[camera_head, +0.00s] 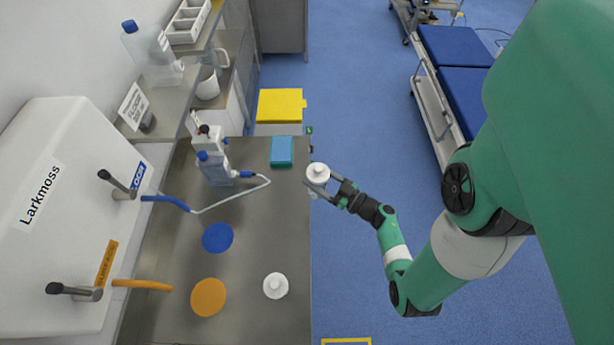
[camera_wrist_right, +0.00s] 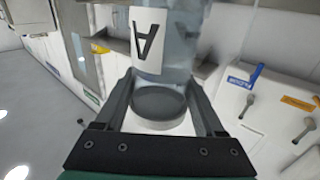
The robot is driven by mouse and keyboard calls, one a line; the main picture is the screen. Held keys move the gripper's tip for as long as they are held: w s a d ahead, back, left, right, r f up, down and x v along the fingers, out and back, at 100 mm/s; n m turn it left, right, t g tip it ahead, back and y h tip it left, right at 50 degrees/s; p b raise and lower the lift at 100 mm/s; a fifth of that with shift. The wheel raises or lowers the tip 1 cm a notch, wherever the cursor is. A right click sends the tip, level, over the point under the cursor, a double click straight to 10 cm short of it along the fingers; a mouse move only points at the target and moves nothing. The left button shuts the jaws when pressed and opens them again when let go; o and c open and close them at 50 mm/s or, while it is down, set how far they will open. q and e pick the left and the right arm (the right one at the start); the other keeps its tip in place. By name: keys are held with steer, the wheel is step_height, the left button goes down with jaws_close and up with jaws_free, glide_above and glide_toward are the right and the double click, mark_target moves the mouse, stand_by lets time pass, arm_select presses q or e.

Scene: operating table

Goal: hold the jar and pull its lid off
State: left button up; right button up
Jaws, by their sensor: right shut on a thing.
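My right gripper (camera_head: 320,184) is past the right edge of the steel counter, above the floor. It is shut on the jar, whose white lid (camera_head: 318,172) with a small knob sits at the fingers. In the right wrist view a clear jar (camera_wrist_right: 185,40) shows with a white label bearing an upside-down A. A dark grey disc and a white rim (camera_wrist_right: 155,126) lie between the two fingers (camera_wrist_right: 160,90). Whether the fingers press on the glass or on the lid's edge is hard to tell. My left gripper is out of view.
Another white knobbed round piece (camera_head: 275,286) rests on the counter (camera_head: 255,230). Blue (camera_head: 217,237) and orange (camera_head: 208,297) discs lie near the taps. A blue-capped bottle (camera_head: 213,168) with a tube and a teal box (camera_head: 281,151) stand farther back. The counter's middle is clear.

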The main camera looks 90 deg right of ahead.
jaws_close()
steer(key=w+a+r+n+t+y+p, duration=0.1)
steer(key=w+a+r+n+y+p, duration=0.2)
steer(key=w+a+r+y, duration=0.45)
steer(key=w+a+r+n+t+y+p, duration=0.1)
steer(key=w+a+r+n+y+p, duration=0.2)
steer(key=a, duration=0.8)
steer(key=w+a+r+n+y+p, duration=0.35)
steer(key=a+r, duration=0.25)
steer(key=a, duration=0.4)
steer(key=w+d+f+m+h, duration=0.1)
steer(key=d+f+m+h, duration=0.2)
steer(key=d+f+h, duration=0.1)
steer(key=shift+w+d+t+p, duration=0.15)
steer(key=shift+w+t+p, duration=0.15)
steer(key=shift+t, duration=0.1)
